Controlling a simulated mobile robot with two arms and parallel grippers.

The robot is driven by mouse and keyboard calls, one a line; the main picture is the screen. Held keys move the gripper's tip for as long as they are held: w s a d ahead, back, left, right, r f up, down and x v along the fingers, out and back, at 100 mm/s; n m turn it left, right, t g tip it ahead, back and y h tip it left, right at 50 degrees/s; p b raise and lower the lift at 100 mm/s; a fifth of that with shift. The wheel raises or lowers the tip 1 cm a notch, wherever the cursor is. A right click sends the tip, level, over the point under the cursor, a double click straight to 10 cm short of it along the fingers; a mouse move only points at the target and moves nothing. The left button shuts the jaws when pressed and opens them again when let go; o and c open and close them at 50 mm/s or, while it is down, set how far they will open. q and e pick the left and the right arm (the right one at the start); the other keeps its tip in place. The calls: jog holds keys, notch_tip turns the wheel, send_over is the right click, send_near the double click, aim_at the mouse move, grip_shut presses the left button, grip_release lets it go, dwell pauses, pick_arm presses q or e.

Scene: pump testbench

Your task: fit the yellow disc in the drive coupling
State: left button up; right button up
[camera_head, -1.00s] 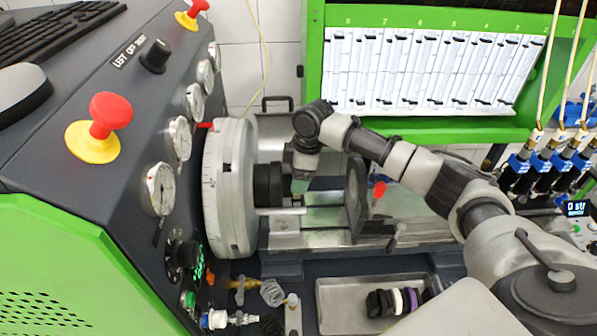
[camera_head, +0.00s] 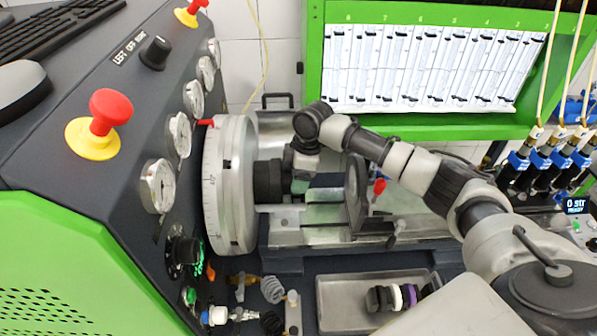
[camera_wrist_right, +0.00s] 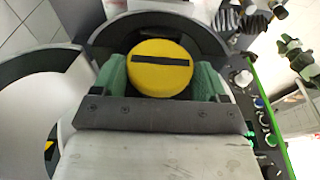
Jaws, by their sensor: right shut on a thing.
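The yellow disc (camera_wrist_right: 160,66), with a dark slot across its face, sits between the green finger pads of my right gripper (camera_wrist_right: 160,80) in the right wrist view. The gripper is shut on it. In the head view my right gripper (camera_head: 300,186) is low over the bench bed, just right of the dark drive coupling (camera_head: 267,182) on the large graduated flywheel (camera_head: 230,190). The disc is hidden in the head view, and I cannot tell whether it touches the coupling. My left gripper is not in view.
A metal tray (camera_head: 335,285) holding black, white and purple round parts lies in front of the bed. The control panel (camera_head: 100,165) with gauges and red buttons stands left. A dark upright plate (camera_head: 354,190) stands right of the gripper. Hoses and fittings lie front left.

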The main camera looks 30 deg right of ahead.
jog(key=shift+f, duration=0.1)
dwell(0.3)
jog(key=o, duration=0.8)
jog(key=shift+r, duration=3.75)
